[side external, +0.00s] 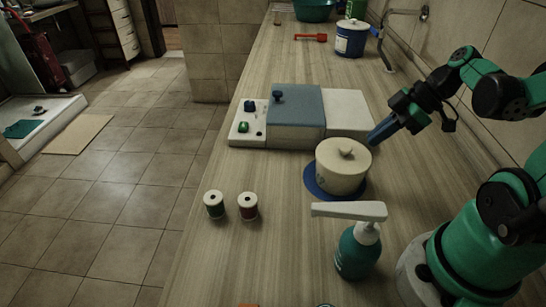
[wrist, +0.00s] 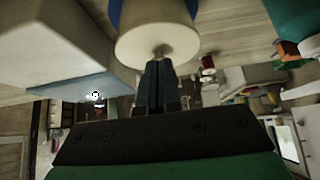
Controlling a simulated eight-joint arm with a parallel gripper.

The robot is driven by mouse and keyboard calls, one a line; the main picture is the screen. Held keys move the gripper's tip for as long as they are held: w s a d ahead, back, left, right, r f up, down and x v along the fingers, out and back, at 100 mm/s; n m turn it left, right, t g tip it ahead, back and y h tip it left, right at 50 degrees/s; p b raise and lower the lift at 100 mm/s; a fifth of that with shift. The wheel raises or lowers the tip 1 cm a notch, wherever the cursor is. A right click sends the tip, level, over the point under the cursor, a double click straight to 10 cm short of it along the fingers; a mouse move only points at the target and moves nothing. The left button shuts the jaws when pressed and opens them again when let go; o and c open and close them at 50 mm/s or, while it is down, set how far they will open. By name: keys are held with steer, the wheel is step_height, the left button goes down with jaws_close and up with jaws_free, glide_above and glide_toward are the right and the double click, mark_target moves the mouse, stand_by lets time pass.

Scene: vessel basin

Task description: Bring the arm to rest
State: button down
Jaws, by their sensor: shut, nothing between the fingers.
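My gripper (side external: 377,136) is shut and empty in the side external view. Its blue fingers point down and left, close to the right side of a lidded cream pot (side external: 342,168). The pot stands upright on a round blue mat (side external: 316,189). In the wrist view, my gripper (wrist: 157,68) shows its dark fingers together, in front of the pot (wrist: 158,38) and its lid knob. I cannot tell whether the fingertips touch the pot.
A green pump bottle (side external: 358,252) stands in front of the pot. Two spools, green (side external: 214,205) and red (side external: 248,206), stand at left. A blue-and-white box (side external: 296,122) lies behind the pot. A blue canister (side external: 351,40) is farther back.

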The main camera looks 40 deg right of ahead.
steer(key=s+d, duration=0.5)
steer(key=w+a+m+h, duration=0.1)
steer(key=w+a, duration=0.1)
steer(key=w+a+m+h, duration=0.1)
steer(key=w+a+m, duration=0.1)
steer(key=w+a+m+g+h, duration=0.1)
steer(key=w+a+m, duration=0.1)
steer(key=shift+a+r+h, duration=0.2)
steer(key=shift+r+h, duration=0.1)
steer(key=shift+r, duration=0.05)
steer(key=w+a+r+m+t, duration=0.1)
steer(key=a, duration=0.1)
steer(key=w+a+r+m+h, duration=0.1)
steer(key=a, duration=0.1)
steer(key=w+a+m+t, duration=0.1)
steer(key=a, duration=0.2)
steer(key=shift+w+r+t, duration=0.15)
steer(key=shift+r+t, duration=0.15)
steer(key=shift+r, duration=0.1)
steer(key=shift+w+a+r+m, duration=0.15)
steer(key=shift+a+r+m, duration=0.05)
steer(key=shift+a+m, duration=0.15)
